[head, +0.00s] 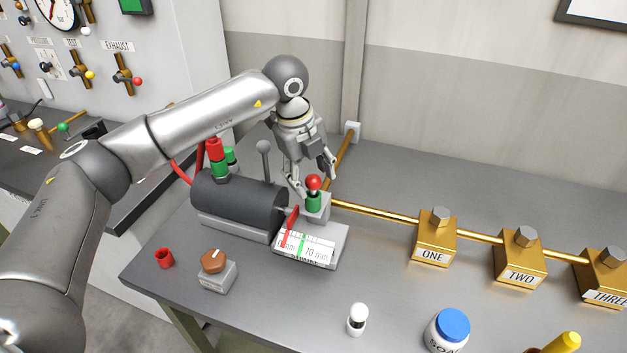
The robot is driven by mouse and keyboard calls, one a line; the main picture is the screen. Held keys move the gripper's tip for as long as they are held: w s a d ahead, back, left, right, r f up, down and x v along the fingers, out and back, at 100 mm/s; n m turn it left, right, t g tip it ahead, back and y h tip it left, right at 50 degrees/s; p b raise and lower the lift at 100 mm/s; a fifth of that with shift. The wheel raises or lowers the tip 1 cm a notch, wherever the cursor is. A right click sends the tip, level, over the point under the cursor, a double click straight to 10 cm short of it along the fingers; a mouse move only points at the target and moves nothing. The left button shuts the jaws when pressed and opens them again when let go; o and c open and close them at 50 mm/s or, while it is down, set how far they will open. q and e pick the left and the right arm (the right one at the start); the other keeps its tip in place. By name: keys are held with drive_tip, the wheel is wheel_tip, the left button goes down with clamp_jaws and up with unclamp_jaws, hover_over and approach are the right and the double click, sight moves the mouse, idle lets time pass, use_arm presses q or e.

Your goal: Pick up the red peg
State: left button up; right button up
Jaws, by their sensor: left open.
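A red ball-topped piece (314,182) stands upright on a green collar (314,201) on a small grey block at the right end of the dark cylinder. This looks like the red peg, though I cannot be sure. My left gripper (311,177) is open, pointing down, with one finger to the left of the red top and one to the right and behind it. I cannot tell whether either finger touches it. A short red hollow piece (165,258) stands on the table at the left. My right gripper is out of view.
The dark cylinder (238,203) carries a red-and-green fitting (215,155) and a grey lever (264,160). A gauge plate (306,246) lies in front. Brass blocks (434,240) line a pipe at right.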

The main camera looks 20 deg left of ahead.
use_arm(q)
drive_tip(key=shift+w+d+f, duration=0.1)
drive_tip(key=shift+w+f, duration=0.1)
drive_tip(key=shift+f, duration=0.75)
drive_tip(key=c, duration=1.2)
drive_tip(key=shift+r, duration=0.1)
